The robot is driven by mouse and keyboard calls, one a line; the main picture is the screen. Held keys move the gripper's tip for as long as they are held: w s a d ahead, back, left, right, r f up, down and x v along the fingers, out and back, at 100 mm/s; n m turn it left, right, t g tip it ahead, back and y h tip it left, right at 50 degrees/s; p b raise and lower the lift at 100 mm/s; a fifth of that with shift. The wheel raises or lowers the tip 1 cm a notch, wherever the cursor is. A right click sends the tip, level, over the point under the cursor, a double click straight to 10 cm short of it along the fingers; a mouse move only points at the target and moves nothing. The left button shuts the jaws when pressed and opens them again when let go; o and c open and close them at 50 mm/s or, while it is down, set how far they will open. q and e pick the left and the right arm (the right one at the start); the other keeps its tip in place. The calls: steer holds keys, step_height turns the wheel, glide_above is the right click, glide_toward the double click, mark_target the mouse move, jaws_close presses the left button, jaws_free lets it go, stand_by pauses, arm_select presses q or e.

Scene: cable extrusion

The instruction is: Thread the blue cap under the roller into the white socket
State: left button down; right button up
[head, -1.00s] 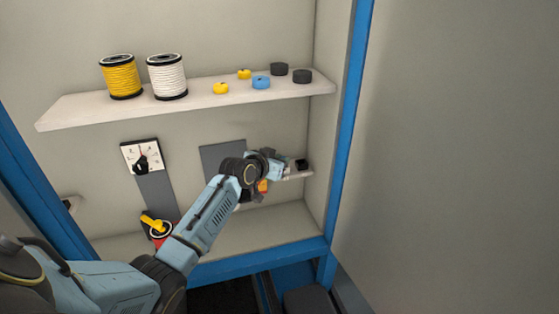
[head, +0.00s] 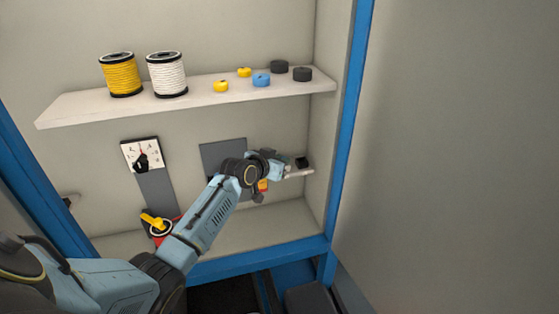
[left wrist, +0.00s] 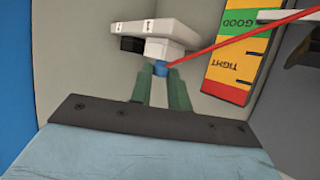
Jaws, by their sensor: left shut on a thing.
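My left gripper (left wrist: 161,74) is shut on the blue cap (left wrist: 160,69), which shows between the tips of its green fingers. A thin red cable runs from the cap to the upper right. The white socket (left wrist: 165,48) is just beyond the cap, close to it; I cannot tell whether the cap is inside it. In the head view my left arm reaches to the right and its wrist hides the cap. A dark part at the upper right of the wrist view (left wrist: 303,50) may be the roller; I cannot be sure. My right gripper is out of view.
A white bracket (left wrist: 155,27) carries the socket. A tension gauge marked GOOD and TIGHT (left wrist: 238,65) stands to the right. An upper shelf (head: 60,111) holds spools and small discs. A dial (head: 142,155) and yellow-handled switch (head: 153,221) are at left. The blue frame post (head: 352,100) stands at right.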

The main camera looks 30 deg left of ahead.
arm_select(q)
steer(key=c, duration=1.3)
jaws_free()
steer(key=shift+o, duration=0.2)
steer(key=v, duration=1.3)
steer(key=shift+s+p, duration=0.2)
steer(key=shift+p, duration=0.2)
steer(key=o, duration=1.1)
steer(key=shift+c, duration=0.2)
steer(key=shift+r, duration=0.1)
steer(key=shift+p+v, duration=1.8)
steer(key=shift+p, duration=0.1)
